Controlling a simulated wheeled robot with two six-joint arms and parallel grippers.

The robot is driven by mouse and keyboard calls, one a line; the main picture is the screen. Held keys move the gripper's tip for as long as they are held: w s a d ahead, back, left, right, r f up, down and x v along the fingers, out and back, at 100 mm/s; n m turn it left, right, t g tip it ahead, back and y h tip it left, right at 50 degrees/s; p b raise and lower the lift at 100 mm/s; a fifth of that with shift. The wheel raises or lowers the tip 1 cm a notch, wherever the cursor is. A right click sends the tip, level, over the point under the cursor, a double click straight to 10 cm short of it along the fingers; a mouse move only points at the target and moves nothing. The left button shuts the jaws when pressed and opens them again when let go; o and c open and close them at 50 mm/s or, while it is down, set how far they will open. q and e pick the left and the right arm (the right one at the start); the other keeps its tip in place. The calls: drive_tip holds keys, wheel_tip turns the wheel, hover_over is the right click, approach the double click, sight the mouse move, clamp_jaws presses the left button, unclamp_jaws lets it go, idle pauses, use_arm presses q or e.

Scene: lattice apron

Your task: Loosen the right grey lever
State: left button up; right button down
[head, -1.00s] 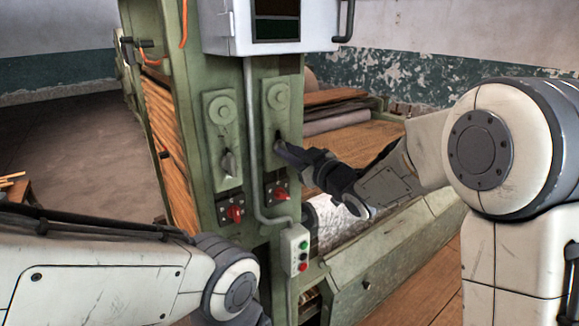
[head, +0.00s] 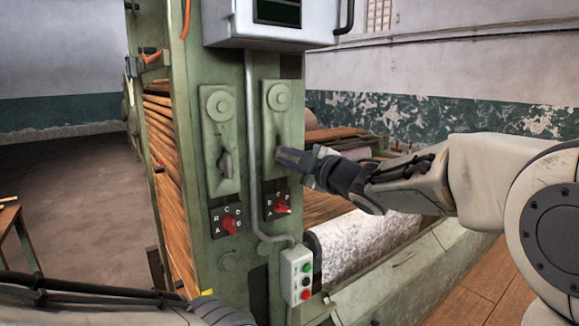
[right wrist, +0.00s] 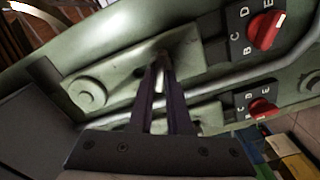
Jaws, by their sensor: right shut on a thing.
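The right grey lever (right wrist: 159,82) sits on the right green plate (head: 276,98) of the machine's post. In the right wrist view it stands between my two dark fingers. My right gripper (head: 284,156) reaches in from the right and is shut on this lever; it also shows in the right wrist view (right wrist: 160,88). In the head view the fingers hide most of the lever, so its exact angle is hard to tell. The left grey lever (head: 226,164) hangs on the left plate, free of any gripper.
Red rotary switches (head: 229,225) (head: 282,207) sit below the plates. A grey conduit (head: 252,150) runs between the plates to a button box (head: 297,273). A white cabinet (head: 270,25) hangs above. A pale roller (head: 365,240) lies behind, below my right forearm.

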idle(0.3)
drive_tip(key=c, duration=0.9)
unclamp_jaws()
drive_tip(key=shift+o, duration=0.2)
drive_tip(key=b+v, duration=0.2)
drive_tip(key=v, duration=0.8)
drive_tip(key=shift+s+d, duration=0.15)
